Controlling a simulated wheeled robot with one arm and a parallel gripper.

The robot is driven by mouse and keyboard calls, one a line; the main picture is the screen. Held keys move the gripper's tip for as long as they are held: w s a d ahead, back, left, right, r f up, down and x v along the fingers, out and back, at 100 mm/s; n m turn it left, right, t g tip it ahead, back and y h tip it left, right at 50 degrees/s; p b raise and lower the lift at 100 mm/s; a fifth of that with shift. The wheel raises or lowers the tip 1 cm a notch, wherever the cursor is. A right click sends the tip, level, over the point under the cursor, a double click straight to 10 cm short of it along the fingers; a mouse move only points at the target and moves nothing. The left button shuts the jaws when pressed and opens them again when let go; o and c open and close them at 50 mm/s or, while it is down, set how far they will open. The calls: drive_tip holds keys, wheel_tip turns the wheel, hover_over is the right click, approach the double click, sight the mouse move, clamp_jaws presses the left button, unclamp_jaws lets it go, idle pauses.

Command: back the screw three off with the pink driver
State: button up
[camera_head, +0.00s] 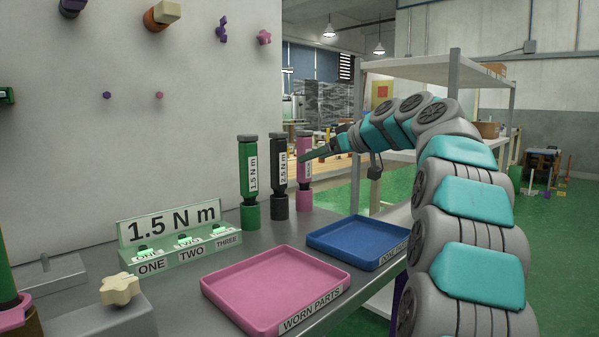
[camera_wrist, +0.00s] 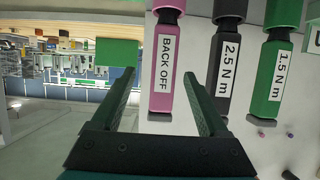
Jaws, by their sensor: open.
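The pink driver (camera_head: 304,185) stands upright at the right end of a row of three drivers at the back of the bench. In the wrist view the pink driver (camera_wrist: 162,75) carries a BACK OFF label and appears between my two fingers. My gripper (camera_head: 318,152) is open beside the pink driver, near its upper part; I cannot tell whether a finger touches it. In the wrist view my gripper (camera_wrist: 159,75) holds nothing visibly clamped. The screw three (camera_head: 221,229) is a small green-topped piece at the THREE label of the 1.5 N m block (camera_head: 170,238).
The black 2.5 N m driver (camera_head: 279,178) and green 1.5 N m driver (camera_head: 249,185) stand close left of the pink one. A pink WORN PARTS tray (camera_head: 275,275) and a blue tray (camera_head: 355,240) lie empty in front. A star knob (camera_head: 119,289) sits at left.

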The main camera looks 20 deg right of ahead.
drive_tip(key=x, duration=0.2)
drive_tip(key=shift+w+a+f, duration=0.1)
drive_tip(key=shift+w+f, duration=0.1)
drive_tip(key=shift+w, duration=0.05)
drive_tip(key=shift+a+p+x, duration=0.1)
drive_tip(key=shift+p+x, duration=0.05)
drive_tip(key=shift+x, duration=1.15)
drive_tip(key=shift+a+p+x, duration=0.15)
drive_tip(key=shift+x, duration=1.1)
drive_tip(key=shift+s+f, duration=0.15)
clamp_jaws()
